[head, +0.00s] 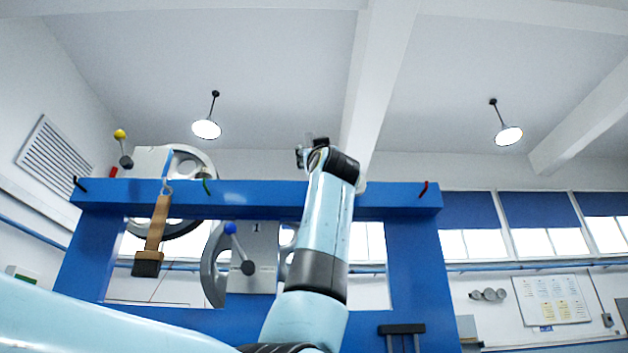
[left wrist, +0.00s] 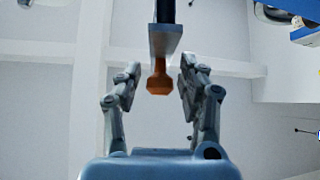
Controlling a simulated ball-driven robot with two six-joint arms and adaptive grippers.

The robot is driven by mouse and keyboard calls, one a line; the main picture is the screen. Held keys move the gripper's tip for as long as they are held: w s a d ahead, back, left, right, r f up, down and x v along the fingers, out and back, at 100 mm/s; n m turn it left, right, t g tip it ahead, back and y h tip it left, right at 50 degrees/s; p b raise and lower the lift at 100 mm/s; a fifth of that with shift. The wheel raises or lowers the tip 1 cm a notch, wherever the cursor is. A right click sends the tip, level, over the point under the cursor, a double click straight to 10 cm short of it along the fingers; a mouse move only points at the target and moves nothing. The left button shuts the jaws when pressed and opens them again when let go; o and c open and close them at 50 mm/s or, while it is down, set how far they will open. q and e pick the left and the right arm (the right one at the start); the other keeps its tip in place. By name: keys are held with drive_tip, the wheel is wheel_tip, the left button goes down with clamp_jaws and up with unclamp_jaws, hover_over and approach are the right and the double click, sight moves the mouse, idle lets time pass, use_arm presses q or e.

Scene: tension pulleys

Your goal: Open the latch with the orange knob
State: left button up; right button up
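In the left wrist view the orange knob (left wrist: 159,82) hangs below a grey plate (left wrist: 165,40) with a dark bar above it. My left gripper (left wrist: 160,72) is open, with one finger on each side of the knob. Gaps show on both sides, so the fingers look apart from it; the depth is hard to tell. In the head view my left arm comes in from the lower left and rises in front of the blue frame (head: 400,206). There the orange knob and latch cannot be seen, and the left fingers cannot be made out. My right gripper is in neither view.
A wooden-handled brush (head: 156,225) hangs from the frame's top beam at left. A lever with a yellow ball (head: 120,134) and one with a blue ball (head: 230,228) stand near pulley wheels (head: 213,265). Small hooks, one red (head: 423,188), line the beam.

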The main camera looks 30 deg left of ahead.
use_arm(q)
drive_tip(key=shift+o, duration=0.4)
drive_tip(key=shift+r, duration=0.1)
drive_tip(key=shift+s, duration=0.1)
drive_tip(key=v, duration=1.2)
